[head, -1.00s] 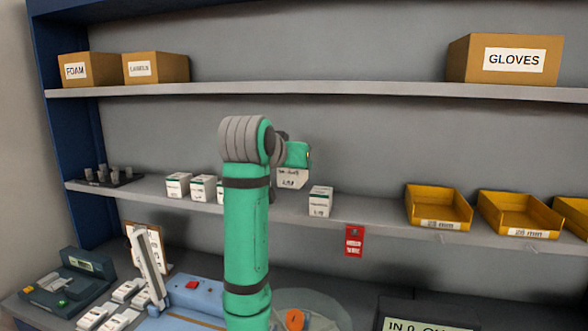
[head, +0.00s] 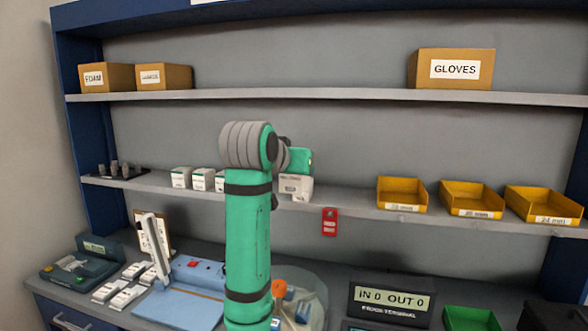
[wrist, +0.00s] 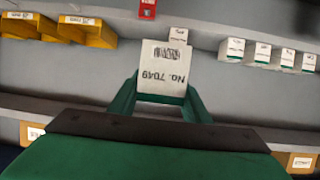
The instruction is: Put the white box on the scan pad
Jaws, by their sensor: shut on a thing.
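My gripper (head: 300,160) is shut on a white box (head: 291,186) and holds it in front of the middle shelf. In the wrist view the white box (wrist: 163,65) sits between the green fingers (wrist: 160,98); its face shows a barcode and "No. 7049", upside down. A blue platform (head: 188,302) with a red button stands on the counter at lower left, partly behind my arm. A dark device (head: 82,262) with a small screen stands farther left. I cannot tell which surface is the scan pad.
Another white box (wrist: 178,35) stands on the shelf behind the held one. More white boxes (head: 192,178) stand to the left. Yellow bins (head: 470,199) line the shelf's right. A terminal (head: 391,302) reading "IN 0 OUT 0" and a green bin (head: 471,319) stand on the counter.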

